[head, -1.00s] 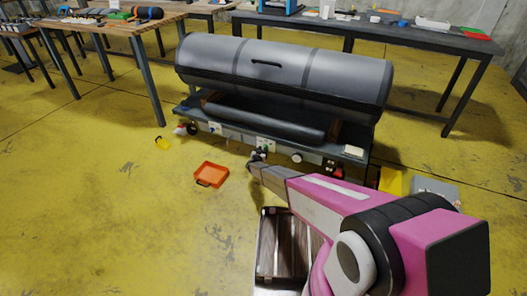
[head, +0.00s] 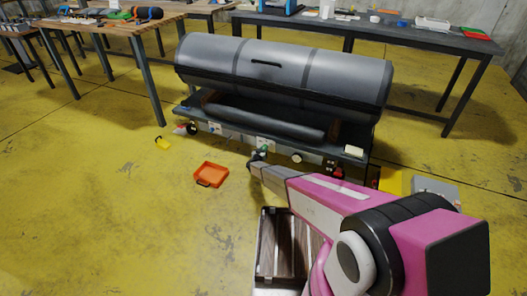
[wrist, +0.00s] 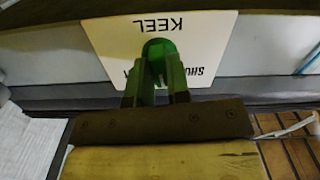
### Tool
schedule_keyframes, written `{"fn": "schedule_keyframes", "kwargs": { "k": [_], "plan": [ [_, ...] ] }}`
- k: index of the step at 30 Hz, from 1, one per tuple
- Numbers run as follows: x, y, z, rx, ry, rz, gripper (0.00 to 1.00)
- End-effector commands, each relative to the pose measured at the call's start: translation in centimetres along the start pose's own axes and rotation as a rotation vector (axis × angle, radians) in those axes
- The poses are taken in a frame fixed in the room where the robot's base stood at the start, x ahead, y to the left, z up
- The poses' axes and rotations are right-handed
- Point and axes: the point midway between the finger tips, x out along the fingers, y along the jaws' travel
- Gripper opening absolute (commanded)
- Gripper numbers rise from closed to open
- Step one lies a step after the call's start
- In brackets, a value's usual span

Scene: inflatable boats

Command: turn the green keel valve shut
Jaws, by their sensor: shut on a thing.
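The green keel valve (wrist: 160,48) stands in front of a white plate (wrist: 108,38) marked KEEL in the wrist view. The letters appear upside down, and part of the word SHUT shows at the plate's right. My gripper (wrist: 157,72) is shut on the valve, one finger on each side of it. The fingers hide part of the valve and the plate. In the head view, my gripper (head: 256,162) reaches the front panel below the large grey rounded body (head: 280,70). The valve's exact angle is hard to tell.
Other knobs, including a pale one (head: 296,158), sit along the same panel. An orange tray (head: 210,174) lies on the floor left of my gripper. A wooden workbench (head: 130,27) stands at the back left. The yellow floor at the left is mostly clear.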

Motion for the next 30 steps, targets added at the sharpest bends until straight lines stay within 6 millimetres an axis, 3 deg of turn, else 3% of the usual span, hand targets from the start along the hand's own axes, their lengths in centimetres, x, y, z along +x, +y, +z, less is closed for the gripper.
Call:
{"fn": "schedule_keyframes", "kwargs": {
  "k": [18, 30],
  "plan": [
    [-0.06, -0.05, -0.01, -0.525, 0.002, 0.001, 0.0],
    [-0.06, -0.09, 0.01, -0.727, 0.002, 0.0, 0.0]
  ]
}}
